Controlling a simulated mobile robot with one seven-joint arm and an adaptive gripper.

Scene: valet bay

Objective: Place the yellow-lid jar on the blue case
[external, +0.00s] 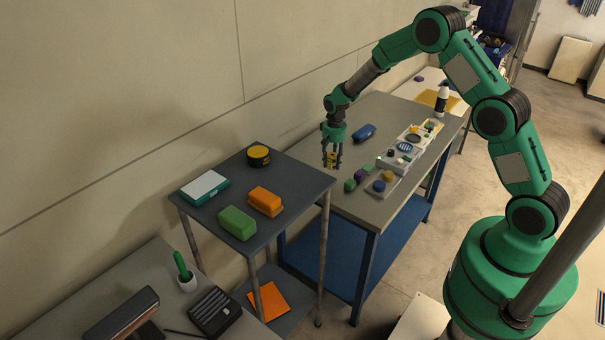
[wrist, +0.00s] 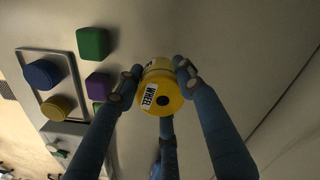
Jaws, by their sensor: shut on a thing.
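The yellow-lid jar (wrist: 160,88) is between the fingers of my gripper (wrist: 154,85) in the wrist view, its lid and a white "WHEEL" label facing the camera. In the external view my gripper (external: 332,158) points down at the near left end of the grey workbench, shut on the jar, of which only a little yellow shows. I cannot tell whether the jar touches the bench. A small blue case (external: 363,132) lies on the bench, behind and to the right of my gripper.
A tray (external: 381,195) with blue and yellow round pieces and green and purple blocks (external: 350,185) sit right of my gripper. More trays stand farther along. A side table (external: 231,183) holds a black tin with yellow top (external: 258,155), and orange, green and teal-white boxes.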

